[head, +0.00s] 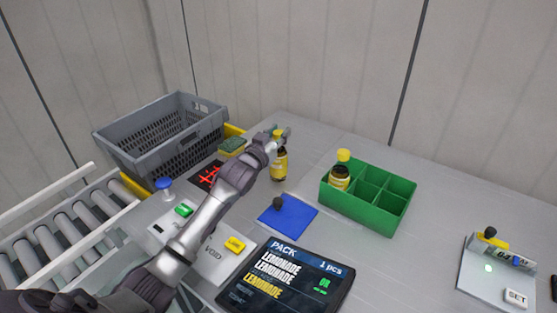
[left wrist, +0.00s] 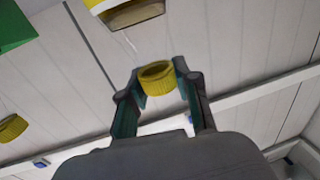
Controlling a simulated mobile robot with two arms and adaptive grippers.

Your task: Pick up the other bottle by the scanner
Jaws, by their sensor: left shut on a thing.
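A brown bottle with a yellow label (head: 279,164) stands upright behind the blue mat, to the right of the scanner (head: 207,175) with its red lines. My left gripper (head: 276,138) is shut on this bottle near its top. The left wrist view shows a yellow cap (left wrist: 157,76) between the two fingers of my left gripper (left wrist: 159,92). I cannot tell whether the bottle's base touches the table. A second bottle with a yellow cap (head: 341,172) stands in the left part of the green divided crate (head: 377,218). My right gripper is not in view.
A grey basket (head: 160,142) stands at the back left, beside a roller conveyor (head: 62,235). A blue mat (head: 290,216) with a small dark knob, a PACK screen (head: 288,279) and a clear stand (head: 497,270) occupy the front. The table's back right is clear.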

